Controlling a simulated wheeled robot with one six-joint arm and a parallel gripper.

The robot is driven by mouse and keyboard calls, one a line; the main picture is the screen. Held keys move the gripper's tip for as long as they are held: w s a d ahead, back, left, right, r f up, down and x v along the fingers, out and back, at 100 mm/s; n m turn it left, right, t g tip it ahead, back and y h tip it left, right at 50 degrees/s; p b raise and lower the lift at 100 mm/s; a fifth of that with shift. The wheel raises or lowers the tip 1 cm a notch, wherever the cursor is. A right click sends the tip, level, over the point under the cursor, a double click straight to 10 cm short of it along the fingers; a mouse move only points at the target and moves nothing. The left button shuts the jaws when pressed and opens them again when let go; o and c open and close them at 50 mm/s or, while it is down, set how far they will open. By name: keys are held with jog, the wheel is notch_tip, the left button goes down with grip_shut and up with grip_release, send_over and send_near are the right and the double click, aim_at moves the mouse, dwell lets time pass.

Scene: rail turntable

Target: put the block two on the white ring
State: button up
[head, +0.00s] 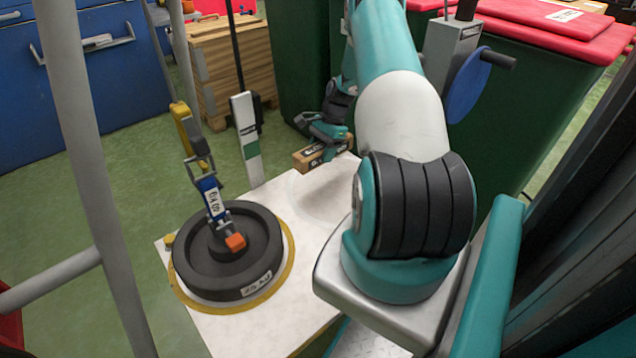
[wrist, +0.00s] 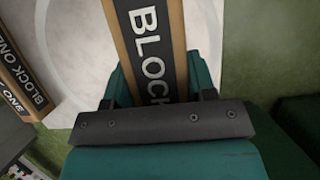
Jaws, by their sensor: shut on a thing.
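My gripper (head: 330,127) is shut on a wooden block with a black label (head: 321,155), over the far edge of the white table. In the wrist view my gripper (wrist: 162,85) has its teal fingers on both sides of this block (wrist: 150,40). Its label reads "BLOCK"; the rest is hidden by the gripper, so its number cannot be read. A block marked "BLOCK ONE" (wrist: 18,75) shows at the left of the wrist view, apart from the held one. A faint white ring (wrist: 62,50) shows on the pale table top beside the held block, partly out of view.
A black round weight (head: 262,245) stands within a yellow ring (head: 228,308) on the white table (head: 225,335), with a blue-labelled hook device (head: 212,198) above it. A white-green post (head: 247,140) stands behind. The table's middle is clear.

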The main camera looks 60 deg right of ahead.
aim_at(318, 178)
notch_tip(318, 178, down, 7)
jog(key=b, duration=0.5)
jog(key=shift+r, duration=0.1)
jog(key=o, duration=1.1)
jog(key=shift+c, duration=0.2)
jog(key=p+v, duration=0.2)
jog(key=v, duration=0.5)
jog(key=shift+d+r, duration=0.1)
jog(key=shift+r, duration=0.15)
